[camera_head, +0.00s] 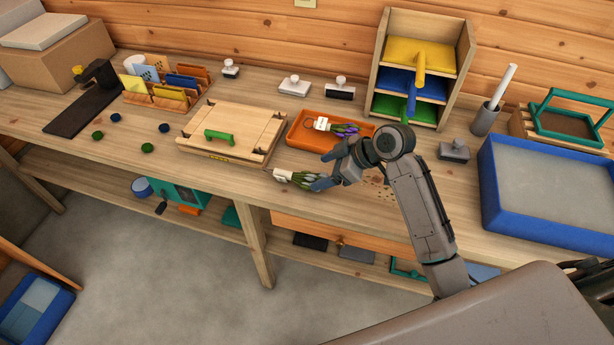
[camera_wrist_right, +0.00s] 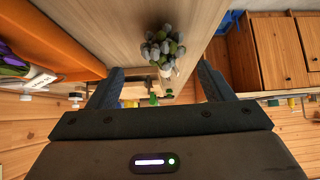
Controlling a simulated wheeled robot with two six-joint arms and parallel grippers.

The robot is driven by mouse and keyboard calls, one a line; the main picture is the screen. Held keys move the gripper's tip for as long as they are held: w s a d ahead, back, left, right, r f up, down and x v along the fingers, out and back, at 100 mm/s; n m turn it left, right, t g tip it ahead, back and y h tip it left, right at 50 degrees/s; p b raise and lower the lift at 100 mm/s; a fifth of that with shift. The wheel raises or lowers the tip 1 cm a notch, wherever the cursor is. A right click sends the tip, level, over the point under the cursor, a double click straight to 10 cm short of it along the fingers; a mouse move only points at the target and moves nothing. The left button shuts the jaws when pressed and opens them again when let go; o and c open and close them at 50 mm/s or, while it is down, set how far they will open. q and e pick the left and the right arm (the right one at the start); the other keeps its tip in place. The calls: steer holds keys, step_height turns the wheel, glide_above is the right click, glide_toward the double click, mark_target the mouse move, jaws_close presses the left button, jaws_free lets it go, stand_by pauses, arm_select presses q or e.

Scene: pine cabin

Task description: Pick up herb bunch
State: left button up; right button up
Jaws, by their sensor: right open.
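A herb bunch (camera_head: 302,180) with green and grey-green heads and a white wrap lies on the workbench (camera_head: 330,205), near its front edge. In the right wrist view the bunch (camera_wrist_right: 163,46) shows beyond and between my fingers. My right gripper (camera_head: 330,172) is open beside the head end of the bunch, and its fingers partly cover it in the head view. Whether they touch it I cannot tell. A second bunch (camera_head: 343,128), purple and green with a white tag, lies in the orange tray (camera_head: 305,142) behind. My left gripper is not in view.
A wooden board with a green handle (camera_head: 218,136) lies left of the bunch. A shelf unit with coloured trays (camera_head: 386,80) stands behind my right arm. A blue-rimmed tray (camera_head: 487,185) lies to the right. Bare bench shows in front of the orange tray.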

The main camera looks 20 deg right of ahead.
mark_target(315, 175)
steer(key=shift+w+a+f, duration=0.25)
steer(key=shift+f, duration=0.05)
steer(key=shift+w+a+f, duration=0.1)
steer(key=shift+w+f, duration=0.05)
steer(key=shift+f, duration=0.05)
steer(key=shift+w+a+f+p, duration=0.1)
steer(key=shift+a+f+p, duration=0.35)
steer(key=shift+a+p, duration=0.3)
steer(key=shift+p+x, duration=0.35)
steer(key=shift+x, duration=0.8)
steer(key=shift+a+f, duration=0.25)
steer(key=shift+f, duration=0.1)
steer(key=shift+w+f, duration=0.1)
steer(key=c, duration=1)
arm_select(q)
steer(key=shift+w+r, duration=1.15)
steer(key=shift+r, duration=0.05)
arm_select(e)
steer(key=shift+c, duration=0.2)
